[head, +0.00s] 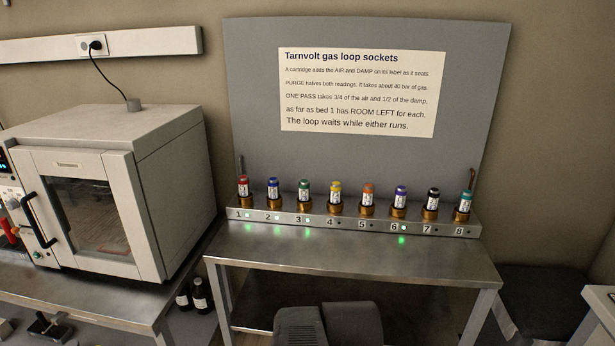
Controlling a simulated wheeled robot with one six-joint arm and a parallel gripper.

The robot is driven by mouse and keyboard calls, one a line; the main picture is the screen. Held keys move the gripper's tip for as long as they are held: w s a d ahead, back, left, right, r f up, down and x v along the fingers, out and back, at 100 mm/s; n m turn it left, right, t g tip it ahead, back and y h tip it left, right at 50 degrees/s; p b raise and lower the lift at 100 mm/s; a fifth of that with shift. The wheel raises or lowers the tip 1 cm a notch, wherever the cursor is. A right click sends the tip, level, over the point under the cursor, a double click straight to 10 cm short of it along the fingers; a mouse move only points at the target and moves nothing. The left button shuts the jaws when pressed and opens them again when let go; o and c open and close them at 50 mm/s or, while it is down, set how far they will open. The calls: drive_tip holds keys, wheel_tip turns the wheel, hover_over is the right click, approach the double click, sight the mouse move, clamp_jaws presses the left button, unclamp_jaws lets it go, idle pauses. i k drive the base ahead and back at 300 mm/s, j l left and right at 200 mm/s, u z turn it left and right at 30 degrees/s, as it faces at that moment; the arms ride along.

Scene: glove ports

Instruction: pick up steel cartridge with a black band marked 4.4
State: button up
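A steel cartridge with a black band (433,195) stands upright in the brass socket numbered 7, second from the right in the row. It carries a white label, but the print is too small to read, so I cannot confirm 4.4. The small light by number 7 looks dark.
Cartridges with other colours stand close on both sides: a purple-blue one (401,196) in socket 6 and a teal one (465,202) in socket 8. Sockets 1, 2, 3 and 6 show green lights. The steel bench top (350,257) before the rail is clear. A grey panel (360,160) rises behind.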

sight(433, 193)
drive_tip(key=i+l+u, duration=0.1)
drive_tip(key=l, duration=0.25)
drive_tip(key=i+l+u, duration=0.1)
drive_tip(key=i+l, duration=0.15)
drive_tip(key=i+l+u, duration=0.1)
drive_tip(key=l, duration=0.35)
drive_tip(key=i+l, duration=0.15)
drive_tip(key=l, duration=0.2)
drive_tip(key=i+l+u, duration=0.15)
drive_tip(key=l, duration=0.2)
drive_tip(key=i+l+u, duration=0.1)
drive_tip(key=l, duration=0.3)
